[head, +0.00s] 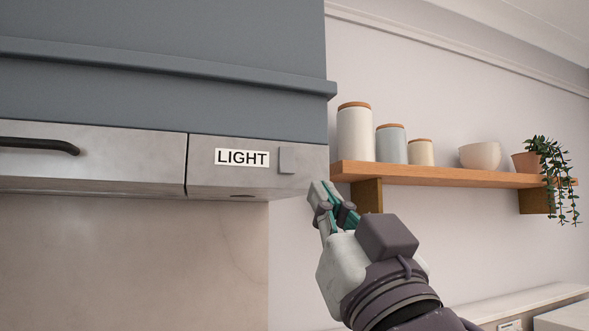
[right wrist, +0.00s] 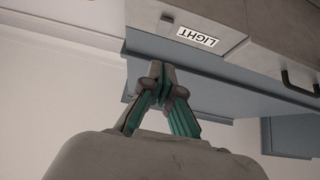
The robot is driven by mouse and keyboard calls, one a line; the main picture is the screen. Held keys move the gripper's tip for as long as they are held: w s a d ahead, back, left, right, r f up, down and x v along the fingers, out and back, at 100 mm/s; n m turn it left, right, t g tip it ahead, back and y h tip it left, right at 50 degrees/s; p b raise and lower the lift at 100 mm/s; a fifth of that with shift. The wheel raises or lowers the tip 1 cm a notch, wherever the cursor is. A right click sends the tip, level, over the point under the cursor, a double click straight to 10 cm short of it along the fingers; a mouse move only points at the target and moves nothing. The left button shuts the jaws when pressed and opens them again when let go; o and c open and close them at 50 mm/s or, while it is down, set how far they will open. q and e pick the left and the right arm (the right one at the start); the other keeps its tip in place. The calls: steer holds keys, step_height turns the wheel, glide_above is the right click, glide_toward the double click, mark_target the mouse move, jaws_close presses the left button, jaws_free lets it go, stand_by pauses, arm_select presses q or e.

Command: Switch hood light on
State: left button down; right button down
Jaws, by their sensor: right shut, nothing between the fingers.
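The hood (head: 90,165) has a grey front panel with a white label reading LIGHT (head: 242,158). A small square grey switch (head: 287,160) sits just right of the label. My right gripper (head: 322,190) is shut and empty, a little below and to the right of the switch, apart from it. In the right wrist view the gripper's fingertips (right wrist: 160,70) are together below the hood, and the label (right wrist: 198,36) shows upside down. The switch also shows there (right wrist: 168,17), left of the label. My left gripper is not in view.
A wooden shelf (head: 450,175) on the right wall holds jars, a bowl (head: 480,156) and a potted plant (head: 530,163), just right of my right gripper. A dark handle (head: 40,143) sticks out at the hood's left. The space before the switch is free.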

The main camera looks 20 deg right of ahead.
mark_target(289, 169)
steer(key=p+x, duration=0.1)
steer(key=x, duration=0.2)
steer(key=f+p+x, duration=0.1)
steer(key=p+x, duration=0.1)
steer(key=x, duration=0.1)
steer(key=w+p+x, duration=0.1)
steer(key=x, duration=0.2)
steer(key=shift+w, duration=0.25)
steer(key=shift+w+f+p, duration=0.15)
steer(key=shift+w+p, duration=0.2)
steer(key=shift+w, duration=0.45)
steer(key=shift+w+f+b, duration=0.25)
steer(key=shift+f+b, duration=0.05)
steer(key=shift+b, duration=0.2)
steer(key=shift+w+a+r, duration=0.1)
steer(key=shift+r, duration=0.1)
